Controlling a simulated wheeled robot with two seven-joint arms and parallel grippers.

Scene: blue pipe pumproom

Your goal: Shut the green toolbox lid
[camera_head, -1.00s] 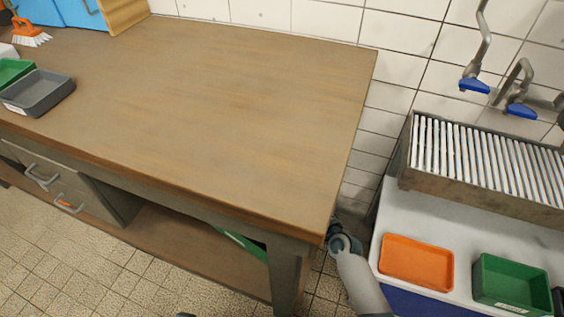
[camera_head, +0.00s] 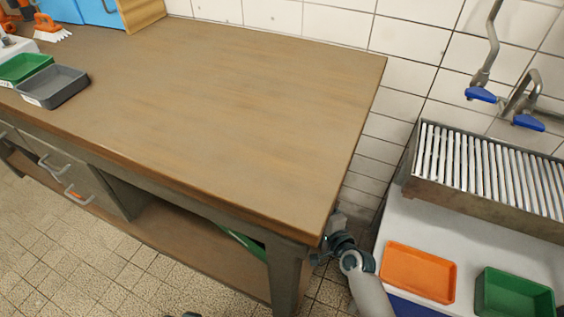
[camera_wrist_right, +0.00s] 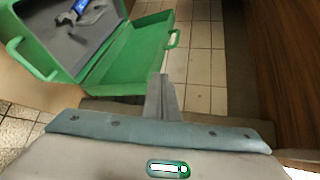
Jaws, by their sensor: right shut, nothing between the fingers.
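The green toolbox (camera_wrist_right: 130,62) is open in the right wrist view. One half has a grey inside with a blue-and-grey wrench (camera_wrist_right: 75,12), and a green handle is at its left. The other half is a green shell, swung open, with a small handle on its right edge. In the head view only a green strip of it (camera_head: 243,242) shows under the workbench, mostly hidden. My right gripper (camera_wrist_right: 164,92) is shut and empty, with its fingers close to the shell's lower right side and no clear contact.
A sink unit with an orange tray (camera_head: 418,272) and green tray (camera_head: 514,294) is at the right.

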